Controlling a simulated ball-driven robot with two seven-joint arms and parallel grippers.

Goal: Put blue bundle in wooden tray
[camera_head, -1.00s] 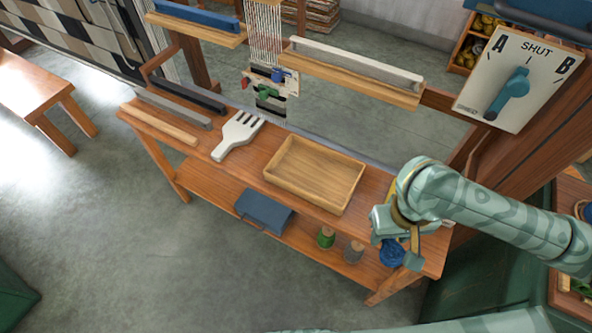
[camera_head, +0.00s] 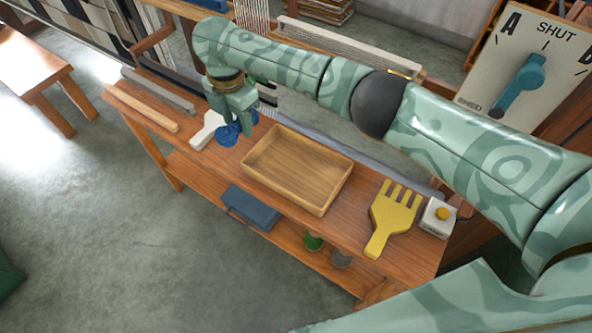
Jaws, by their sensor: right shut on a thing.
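The blue bundle (camera_head: 228,134) is held in my right gripper (camera_head: 236,122), at the left part of the bench top. The gripper is shut on it, and the fingers hide part of it. The wooden tray (camera_head: 262,184) lies on the bench to the right of the bundle. It is shallow and empty. The bundle is outside the tray, beyond its left end. My left gripper is not in view.
A white fork-shaped comb (camera_head: 203,134) lies partly behind the bundle. A yellow comb (camera_head: 393,217) and a small box with a yellow button (camera_head: 438,216) are right of the tray. Spools and a blue box (camera_head: 250,207) sit on the lower shelf.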

